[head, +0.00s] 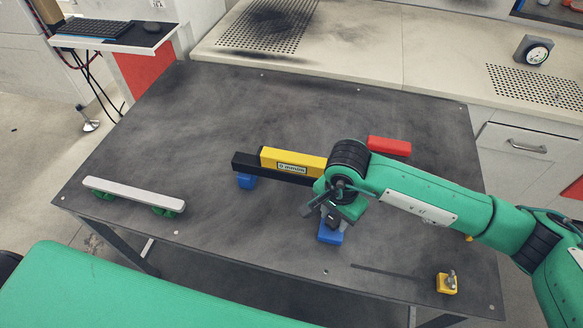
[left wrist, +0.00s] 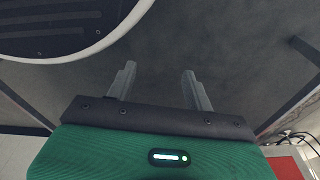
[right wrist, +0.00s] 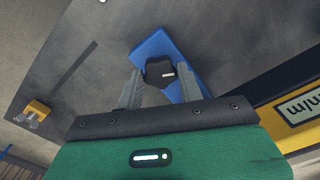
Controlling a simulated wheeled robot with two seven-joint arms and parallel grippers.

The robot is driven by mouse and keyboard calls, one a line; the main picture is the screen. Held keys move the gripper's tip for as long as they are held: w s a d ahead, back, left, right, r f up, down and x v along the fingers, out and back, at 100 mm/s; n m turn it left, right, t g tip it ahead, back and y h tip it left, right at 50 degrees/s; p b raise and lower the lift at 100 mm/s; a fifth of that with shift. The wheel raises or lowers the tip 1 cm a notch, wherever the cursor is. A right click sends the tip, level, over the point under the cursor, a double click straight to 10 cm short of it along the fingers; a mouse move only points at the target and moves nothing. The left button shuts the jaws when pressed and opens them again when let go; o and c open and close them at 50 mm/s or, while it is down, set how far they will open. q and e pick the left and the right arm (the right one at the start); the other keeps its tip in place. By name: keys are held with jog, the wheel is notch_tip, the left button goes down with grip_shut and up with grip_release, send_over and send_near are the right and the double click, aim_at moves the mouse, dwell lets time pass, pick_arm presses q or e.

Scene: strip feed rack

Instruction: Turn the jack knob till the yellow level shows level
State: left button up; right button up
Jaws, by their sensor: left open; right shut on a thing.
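The yellow level (head: 308,162) lies on a black bar (head: 258,163) in the middle of the table. It also shows at the right of the right wrist view (right wrist: 290,108), with part of its label. The bar's left end rests on a blue block (head: 246,181). A blue jack base (head: 330,232) stands near the right end, partly under my right gripper. The black jack knob (right wrist: 159,71) sits between the fingers of my right gripper (right wrist: 160,82), which is shut on it. My left gripper (left wrist: 160,82) is open and empty. The level's bubble is not readable.
A red block (head: 389,146) lies behind the right arm. A pale bar on green feet (head: 134,194) stands at the left. A yellow block with a metal fitting (head: 447,283) is at the front right. The table's back left is clear.

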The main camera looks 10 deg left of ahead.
pick_arm(q)
jog(key=shift+d, duration=0.15)
jog(key=shift+w+d+r, duration=0.1)
jog(key=shift+d, duration=0.3)
pick_arm(e)
jog(key=shift+f, duration=0.1)
pick_arm(q)
jog(key=shift+w, duration=0.1)
jog(key=shift+a, duration=0.1)
jog(key=shift+a, duration=0.55)
jog(key=shift+d, duration=0.35)
jog(key=shift+d, duration=0.25)
